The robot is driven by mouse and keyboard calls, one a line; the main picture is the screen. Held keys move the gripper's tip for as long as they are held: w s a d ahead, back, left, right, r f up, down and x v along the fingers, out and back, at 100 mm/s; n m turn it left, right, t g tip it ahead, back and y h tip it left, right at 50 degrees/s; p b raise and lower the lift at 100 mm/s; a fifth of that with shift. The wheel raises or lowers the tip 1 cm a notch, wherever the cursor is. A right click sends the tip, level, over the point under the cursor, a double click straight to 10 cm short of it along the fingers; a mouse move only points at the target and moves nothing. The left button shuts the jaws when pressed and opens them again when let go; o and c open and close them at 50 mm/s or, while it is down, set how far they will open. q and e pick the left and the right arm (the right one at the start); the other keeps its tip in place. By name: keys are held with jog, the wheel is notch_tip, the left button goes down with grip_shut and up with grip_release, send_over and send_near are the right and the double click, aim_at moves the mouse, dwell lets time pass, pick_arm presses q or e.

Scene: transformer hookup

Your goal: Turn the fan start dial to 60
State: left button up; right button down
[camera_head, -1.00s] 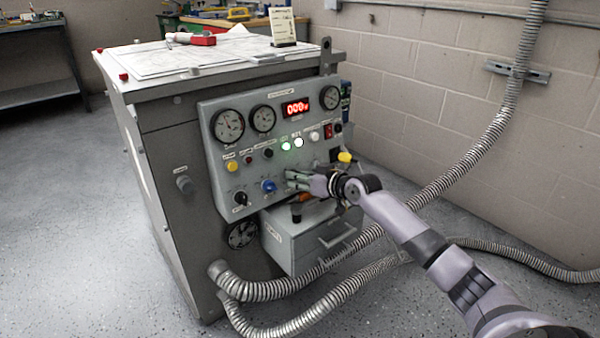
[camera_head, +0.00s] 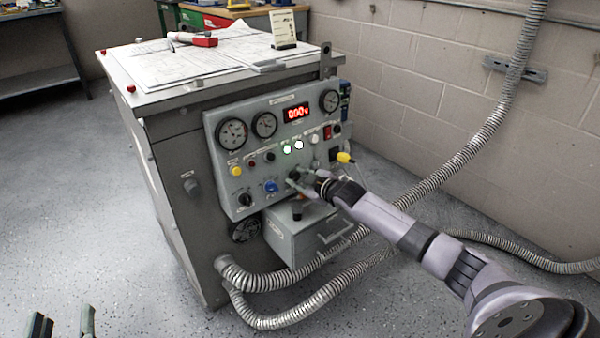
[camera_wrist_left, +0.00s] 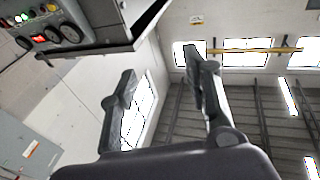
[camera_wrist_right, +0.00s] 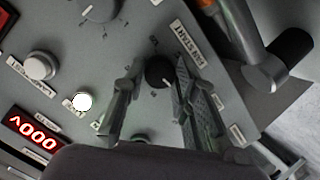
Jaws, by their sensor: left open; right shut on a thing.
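The fan start dial is a small black knob with a white pointer line, below the "FAN START" label. It shows in the right wrist view (camera_wrist_right: 159,72), where the white line points to the lower right. I cannot read its scale. My right gripper (camera_wrist_right: 154,80) is shut on the dial, one finger on each side. In the head view my right gripper (camera_head: 301,181) is at the lower middle of the control panel (camera_head: 222,170) and mostly covers the dial. My left gripper (camera_head: 62,323) is open and empty at the bottom left, well away from the panel.
A blue knob (camera_head: 271,186) and another black knob (camera_head: 245,199) sit left of the dial. A yellow-ended handle (camera_head: 344,157) sticks out to its right. A drawer box (camera_head: 290,236) is below the panel. Ribbed hoses (camera_head: 300,318) run along the floor.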

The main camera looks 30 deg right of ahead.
jog(key=shift+s+a+n+p, duration=0.1)
jog(key=shift+n+p, duration=0.65)
jog(key=shift+n, duration=0.15)
jog(key=shift+f+n+h+p, duration=0.1)
jog(key=shift+n+h+p, duration=0.55)
jog(key=shift+n, duration=0.55)
pick_arm(q)
jog(key=s+a+f+g+y, duration=0.1)
jog(key=s+a+f+g, duration=0.1)
jog(key=f, duration=0.5)
jog(key=s+a+f+g+y, duration=0.1)
jog(key=s+f+g+y, duration=0.1)
jog(key=s+f+g, duration=0.2)
jog(key=shift+a+f+g, duration=0.35)
jog(key=shift+f+g, duration=1.45)
pick_arm(e)
jog(key=c, duration=1.3)
grip_release()
